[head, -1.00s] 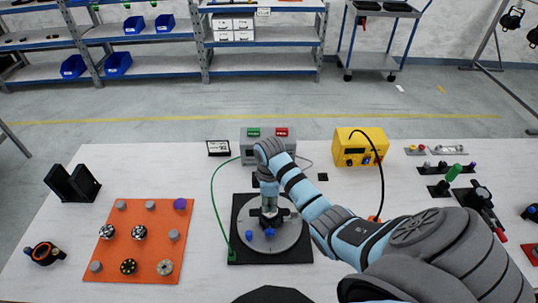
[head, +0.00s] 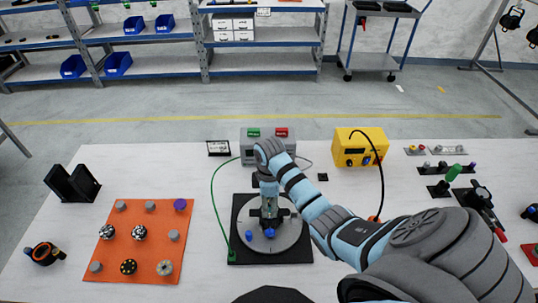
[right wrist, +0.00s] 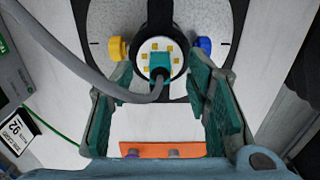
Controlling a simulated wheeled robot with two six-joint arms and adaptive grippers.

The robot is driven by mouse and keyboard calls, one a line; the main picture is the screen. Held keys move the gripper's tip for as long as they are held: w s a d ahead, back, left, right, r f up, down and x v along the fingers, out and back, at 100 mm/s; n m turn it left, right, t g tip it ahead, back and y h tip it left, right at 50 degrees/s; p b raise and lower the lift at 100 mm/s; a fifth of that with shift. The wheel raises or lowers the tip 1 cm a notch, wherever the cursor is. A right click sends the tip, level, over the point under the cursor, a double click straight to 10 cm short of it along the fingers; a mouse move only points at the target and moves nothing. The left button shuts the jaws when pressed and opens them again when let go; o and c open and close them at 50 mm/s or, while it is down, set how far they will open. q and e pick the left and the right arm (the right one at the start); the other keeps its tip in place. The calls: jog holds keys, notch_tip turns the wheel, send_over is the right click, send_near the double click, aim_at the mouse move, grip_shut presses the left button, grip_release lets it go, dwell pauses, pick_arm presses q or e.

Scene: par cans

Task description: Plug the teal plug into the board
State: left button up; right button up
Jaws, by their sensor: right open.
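The teal plug (right wrist: 160,66) shows in the right wrist view, with a thick grey cable (right wrist: 75,84) running off to the left. It sits at a round white face with gold squares (right wrist: 148,47) in a black rim, apparently the board. I cannot tell how deep it sits. My right gripper (right wrist: 163,78) is open, its fingers on either side of the plug and apart from it. In the head view my right gripper (head: 268,219) is over the grey disc (head: 291,236), and plug and face are hidden there. My left gripper is not in view.
A yellow knob (right wrist: 118,48) and a blue knob (right wrist: 204,47) flank the face. An orange mat (head: 120,247) with small parts lies left. A grey box (head: 250,147) and yellow box (head: 355,158) stand behind. A green cable (head: 214,200) runs left of the disc.

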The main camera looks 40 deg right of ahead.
dwell(0.4)
jog(key=shift+b, duration=0.5)
notch_tip(320, 180, up, 6)
jog(key=shift+w+d+f+p, duration=0.1)
jog(key=shift+f+p, duration=0.1)
jog(key=shift+p, duration=0.45)
jog(key=w+a+n+b, duration=0.2)
jog(key=a+n+b, duration=0.1)
jog(key=a, duration=0.6)
jog(key=w+a+f+n+b, duration=0.1)
jog(key=w+a+n+b, duration=0.2)
jog(key=a, duration=0.6)
jog(key=shift+w+f, duration=0.15)
jog(key=shift+w, duration=0.05)
